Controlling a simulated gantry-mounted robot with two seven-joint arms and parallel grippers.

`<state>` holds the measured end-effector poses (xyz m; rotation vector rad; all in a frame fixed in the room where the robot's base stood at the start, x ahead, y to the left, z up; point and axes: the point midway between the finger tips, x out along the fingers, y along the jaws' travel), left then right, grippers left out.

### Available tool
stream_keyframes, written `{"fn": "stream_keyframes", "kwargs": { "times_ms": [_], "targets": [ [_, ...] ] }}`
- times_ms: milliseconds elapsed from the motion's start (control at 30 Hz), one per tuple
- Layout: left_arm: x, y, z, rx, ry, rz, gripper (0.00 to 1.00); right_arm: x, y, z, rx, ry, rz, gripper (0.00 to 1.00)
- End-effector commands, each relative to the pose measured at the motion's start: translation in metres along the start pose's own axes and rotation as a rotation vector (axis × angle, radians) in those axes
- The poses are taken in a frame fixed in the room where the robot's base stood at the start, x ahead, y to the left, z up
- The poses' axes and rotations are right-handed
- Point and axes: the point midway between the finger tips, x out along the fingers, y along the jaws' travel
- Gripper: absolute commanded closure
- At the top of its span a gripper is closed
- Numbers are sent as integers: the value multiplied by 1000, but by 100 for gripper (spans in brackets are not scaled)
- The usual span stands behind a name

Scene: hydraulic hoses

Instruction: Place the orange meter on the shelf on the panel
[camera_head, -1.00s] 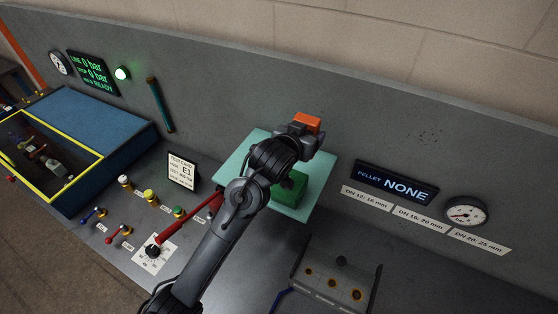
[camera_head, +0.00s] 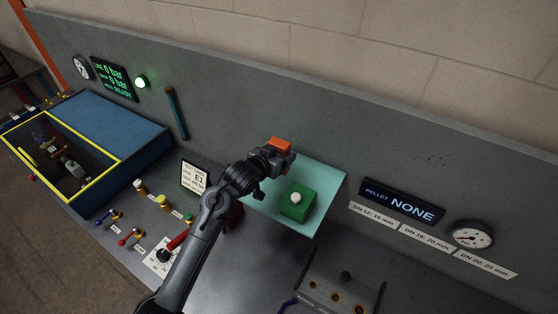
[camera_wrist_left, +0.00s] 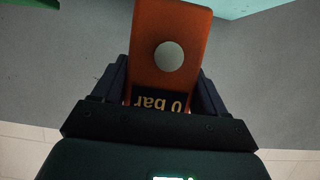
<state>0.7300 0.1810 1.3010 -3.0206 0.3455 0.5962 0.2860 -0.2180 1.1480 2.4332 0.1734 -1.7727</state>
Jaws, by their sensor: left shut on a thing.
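My left gripper (camera_head: 274,152) is shut on the orange meter (camera_head: 281,144) and holds it near the back left part of the teal shelf (camera_head: 325,178) on the panel. In the left wrist view the orange meter (camera_wrist_left: 172,70) sits between the two dark fingers of my left gripper (camera_wrist_left: 168,95). A round pale knob and a dark display reading "0 bar", upside down, show on it. A corner of the teal shelf (camera_wrist_left: 240,7) shows at the top right of that view. Whether the meter touches the shelf or panel cannot be told. My right gripper is not in view.
A green block (camera_head: 297,205) with a white knob stands on the shelf, right of my arm. A test card (camera_head: 193,177), valves and a dial lie left of my arm. A yellow-edged blue bin (camera_head: 130,135) is at the left. The shelf's right part is bare.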

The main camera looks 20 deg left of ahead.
Motion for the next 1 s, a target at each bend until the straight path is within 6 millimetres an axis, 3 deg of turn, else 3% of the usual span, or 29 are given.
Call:
{"fn": "stream_keyframes", "kwargs": {
  "times_ms": [300,733,767,900,1000],
  "targets": [
    [12,0,31,0,-2,-1,66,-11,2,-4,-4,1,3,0],
    [14,0,36,1,-1,-1,66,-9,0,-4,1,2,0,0],
    [14,0,36,1,-3,-1,23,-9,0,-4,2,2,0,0],
    [14,0,36,1,-3,-1,2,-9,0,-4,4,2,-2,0],
    [14,0,36,1,-3,-1,2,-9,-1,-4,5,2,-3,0]
  ]
}}
